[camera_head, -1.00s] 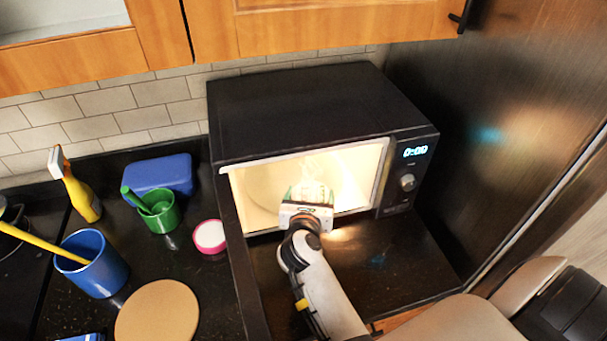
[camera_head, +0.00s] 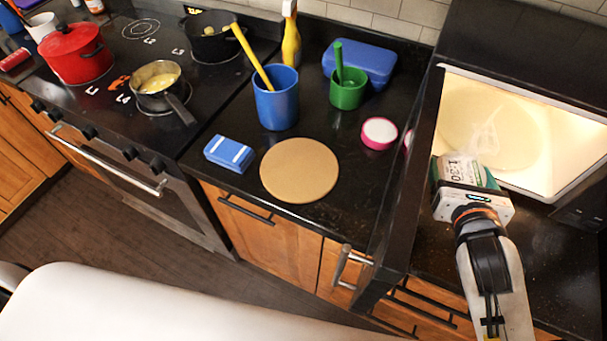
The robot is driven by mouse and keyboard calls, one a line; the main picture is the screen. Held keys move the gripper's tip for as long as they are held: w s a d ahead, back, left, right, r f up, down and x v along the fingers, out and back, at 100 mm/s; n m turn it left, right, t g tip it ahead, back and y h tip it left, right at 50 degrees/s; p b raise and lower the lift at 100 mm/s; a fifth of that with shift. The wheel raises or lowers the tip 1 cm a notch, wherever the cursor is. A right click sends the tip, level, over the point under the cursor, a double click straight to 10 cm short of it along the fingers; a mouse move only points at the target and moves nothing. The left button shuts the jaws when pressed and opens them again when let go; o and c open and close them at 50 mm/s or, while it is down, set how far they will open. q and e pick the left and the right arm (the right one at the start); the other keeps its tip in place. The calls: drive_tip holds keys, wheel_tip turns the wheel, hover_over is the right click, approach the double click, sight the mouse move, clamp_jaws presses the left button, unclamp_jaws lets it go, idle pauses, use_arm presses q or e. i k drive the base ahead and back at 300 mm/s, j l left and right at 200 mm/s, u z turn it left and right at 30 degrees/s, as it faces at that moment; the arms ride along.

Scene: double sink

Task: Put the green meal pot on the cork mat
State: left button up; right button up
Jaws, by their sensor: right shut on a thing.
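The green meal pot (camera_head: 464,171), with a pale label reading 1:30, is at the open front of the lit microwave. White wisps rise above it. My right gripper (camera_head: 470,197) is shut on the pot and hides its near lower part. The cork mat (camera_head: 300,170) is a round tan disc lying bare on the dark counter, to the left of the pot beyond the microwave door. My left gripper is not in view.
The open microwave door (camera_head: 408,165) stands between the pot and the mat. Near the mat are a blue box (camera_head: 229,153), a blue cup (camera_head: 276,98), a green cup (camera_head: 347,92) and a pink-rimmed round item (camera_head: 379,133). The stove (camera_head: 125,70) is at left.

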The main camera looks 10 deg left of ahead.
sight(300, 167)
drive_tip(key=k+j+z, duration=0.1)
drive_tip(key=k+j, duration=0.15)
drive_tip(key=k, duration=0.2)
drive_tip(key=k+j, duration=0.2)
drive_tip(key=k, duration=0.3)
drive_tip(key=j+u, duration=0.15)
drive_tip(key=j, duration=0.2)
drive_tip(key=i+j+u, duration=0.1)
drive_tip(key=j, duration=0.3)
drive_tip(key=i+l+u, duration=0.15)
drive_tip(key=i+u, duration=0.3)
drive_tip(key=i, duration=0.15)
